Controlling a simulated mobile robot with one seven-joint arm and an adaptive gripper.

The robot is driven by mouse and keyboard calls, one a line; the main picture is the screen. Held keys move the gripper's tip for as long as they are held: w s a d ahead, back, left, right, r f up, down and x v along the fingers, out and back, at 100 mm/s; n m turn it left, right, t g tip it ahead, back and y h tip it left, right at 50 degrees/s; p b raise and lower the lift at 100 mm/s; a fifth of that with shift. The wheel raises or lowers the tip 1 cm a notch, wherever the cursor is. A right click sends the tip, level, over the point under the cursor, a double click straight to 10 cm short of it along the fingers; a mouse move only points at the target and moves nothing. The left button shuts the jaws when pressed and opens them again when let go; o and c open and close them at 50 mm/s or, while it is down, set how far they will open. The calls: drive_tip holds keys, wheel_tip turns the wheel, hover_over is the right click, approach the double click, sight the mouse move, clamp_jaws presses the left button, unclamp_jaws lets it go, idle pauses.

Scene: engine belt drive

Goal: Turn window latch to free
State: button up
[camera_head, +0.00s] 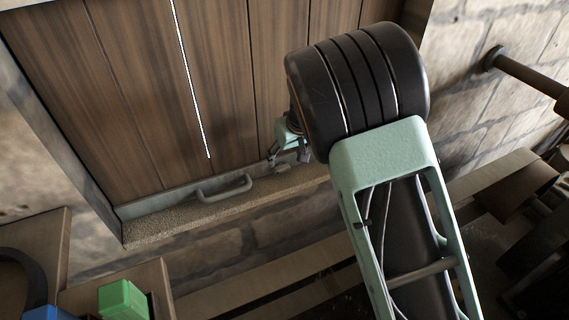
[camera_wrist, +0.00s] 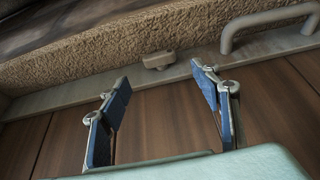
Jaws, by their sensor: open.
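The window latch looks to be the small pale block (camera_wrist: 158,61) on the metal strip along the shutter's lower edge, in the wrist view. In the head view a small light piece (camera_head: 283,168) beside my gripper is probably the same latch, partly hard to make out. My gripper (camera_wrist: 161,80) is open and empty, its two blue-padded fingers apart. The latch lies just beyond the fingertips, roughly in line with the gap between them, with no visible contact. In the head view my gripper (camera_head: 289,155) is small and partly hidden behind my arm.
A grey bar handle (camera_head: 223,188) is on the same strip, left of the latch; it also shows in the wrist view (camera_wrist: 270,22). Wooden shutter planks (camera_head: 130,90) stand above a rough stone sill (camera_head: 185,218). A green block (camera_head: 123,300) lies at lower left.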

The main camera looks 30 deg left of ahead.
sight(282, 167)
drive_tip(key=x, duration=0.7)
drive_tip(key=shift+w+f+p, duration=0.1)
drive_tip(key=shift+f+p, duration=0.05)
drive_tip(key=shift+p, duration=0.25)
drive_tip(key=shift+c, duration=0.5)
drive_tip(key=c, duration=1.1)
